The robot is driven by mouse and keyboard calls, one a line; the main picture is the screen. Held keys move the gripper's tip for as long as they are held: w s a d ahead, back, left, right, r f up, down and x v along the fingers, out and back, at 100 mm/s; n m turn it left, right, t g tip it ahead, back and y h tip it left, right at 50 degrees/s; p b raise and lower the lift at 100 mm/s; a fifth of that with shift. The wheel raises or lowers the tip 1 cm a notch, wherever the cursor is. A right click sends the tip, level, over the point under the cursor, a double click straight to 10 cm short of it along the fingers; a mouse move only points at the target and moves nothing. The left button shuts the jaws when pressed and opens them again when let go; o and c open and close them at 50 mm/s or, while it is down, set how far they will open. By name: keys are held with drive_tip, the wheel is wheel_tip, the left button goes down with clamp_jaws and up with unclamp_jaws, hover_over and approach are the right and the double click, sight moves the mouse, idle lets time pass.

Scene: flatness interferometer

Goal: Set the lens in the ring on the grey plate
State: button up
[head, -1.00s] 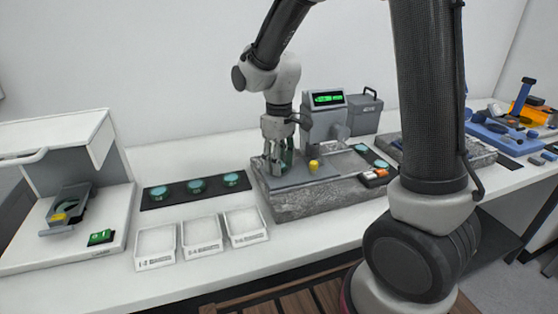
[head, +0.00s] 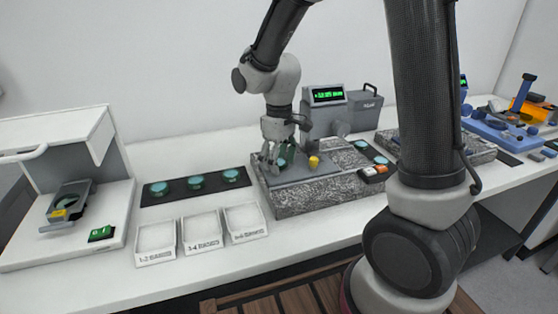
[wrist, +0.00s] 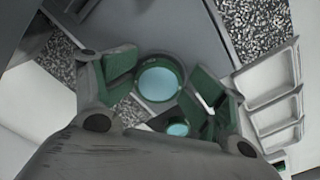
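The lens (wrist: 160,78) is a pale teal disc with a dark green rim, in the middle of the wrist view. It lies at the grey plate (wrist: 188,38), where the ring is; the ring's edge is hard to tell from the lens rim. In the head view the lens (head: 283,162) shows just below my fingers on the grey plate (head: 311,170). My gripper (wrist: 163,76) is open, its green-padded fingers spread on either side of the lens. In the head view my gripper (head: 273,156) is over the plate's left part.
The plate lies on a speckled granite block (head: 315,197) with a yellow knob (head: 314,161). A black mat (head: 214,188) with several teal lenses is to the left. White trays (head: 201,232) stand in front. A display box (head: 325,96) stands behind.

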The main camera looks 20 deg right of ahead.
sight(279, 161)
drive_tip(key=shift+w+r, duration=0.1)
wheel_tip(279, 161, up, 13)
idle(0.5)
idle(0.3)
